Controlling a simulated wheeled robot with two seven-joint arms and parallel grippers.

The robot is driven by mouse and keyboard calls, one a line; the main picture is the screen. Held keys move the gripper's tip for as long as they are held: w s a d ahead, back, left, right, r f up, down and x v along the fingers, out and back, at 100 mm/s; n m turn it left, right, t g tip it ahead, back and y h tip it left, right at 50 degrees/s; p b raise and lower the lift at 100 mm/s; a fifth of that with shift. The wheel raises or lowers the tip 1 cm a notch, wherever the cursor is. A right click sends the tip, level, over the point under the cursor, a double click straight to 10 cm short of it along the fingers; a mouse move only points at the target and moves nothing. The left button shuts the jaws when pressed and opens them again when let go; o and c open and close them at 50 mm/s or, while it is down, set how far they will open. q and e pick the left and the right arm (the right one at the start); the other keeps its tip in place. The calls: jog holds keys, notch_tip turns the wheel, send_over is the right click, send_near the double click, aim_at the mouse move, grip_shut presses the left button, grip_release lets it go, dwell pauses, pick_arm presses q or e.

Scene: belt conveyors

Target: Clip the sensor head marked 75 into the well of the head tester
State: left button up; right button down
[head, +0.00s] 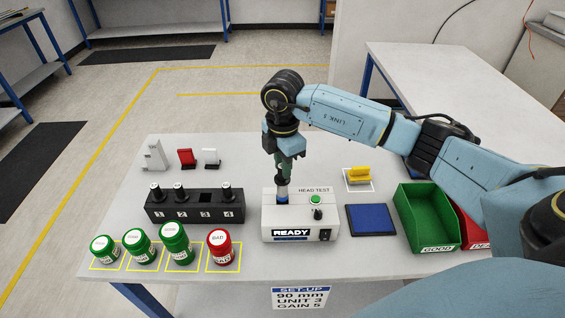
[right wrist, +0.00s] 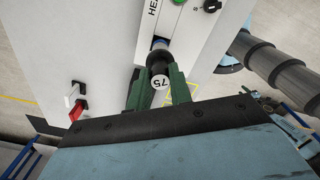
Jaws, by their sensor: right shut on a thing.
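My right gripper (head: 285,165) points down over the white head tester (head: 301,233), whose display reads READY. In the right wrist view its green fingers (right wrist: 161,97) are shut on the sensor head marked 75 (right wrist: 159,82), a dark cylinder with a white label. The head is upright, its lower end at the blue-ringed well (head: 282,199) on the tester's left side. I cannot tell how deep it sits. The tester also shows in the right wrist view (right wrist: 196,48). My left gripper is not in view.
A black rack (head: 195,206) with several numbered slots holds three sensor heads; slot 3 looks empty. Green jars (head: 175,242) and a red jar (head: 219,246) stand in front. A blue pad (head: 371,219), yellow part (head: 359,174), green GOOD bin (head: 428,215) and red bin (head: 473,231) lie right.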

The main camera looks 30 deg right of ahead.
aim_at(283, 180)
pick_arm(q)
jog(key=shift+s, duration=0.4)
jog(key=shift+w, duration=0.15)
pick_arm(e)
jog(key=shift+f, duration=0.15)
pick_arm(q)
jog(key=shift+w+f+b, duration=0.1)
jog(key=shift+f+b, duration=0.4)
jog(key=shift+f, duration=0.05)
pick_arm(e)
jog(key=shift+f, duration=0.8)
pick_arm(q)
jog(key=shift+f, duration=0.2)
pick_arm(e)
jog(key=shift+f, duration=0.35)
pick_arm(q)
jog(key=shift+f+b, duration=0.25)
jog(key=shift+b, duration=0.2)
pick_arm(e)
jog(key=shift+f, duration=0.35)
pick_arm(q)
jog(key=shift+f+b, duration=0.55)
jog(key=shift+b, duration=0.05)
pick_arm(e)
jog(key=shift+f, duration=0.9)
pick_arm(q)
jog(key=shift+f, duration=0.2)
pick_arm(e)
jog(key=shift+f, duration=0.35)
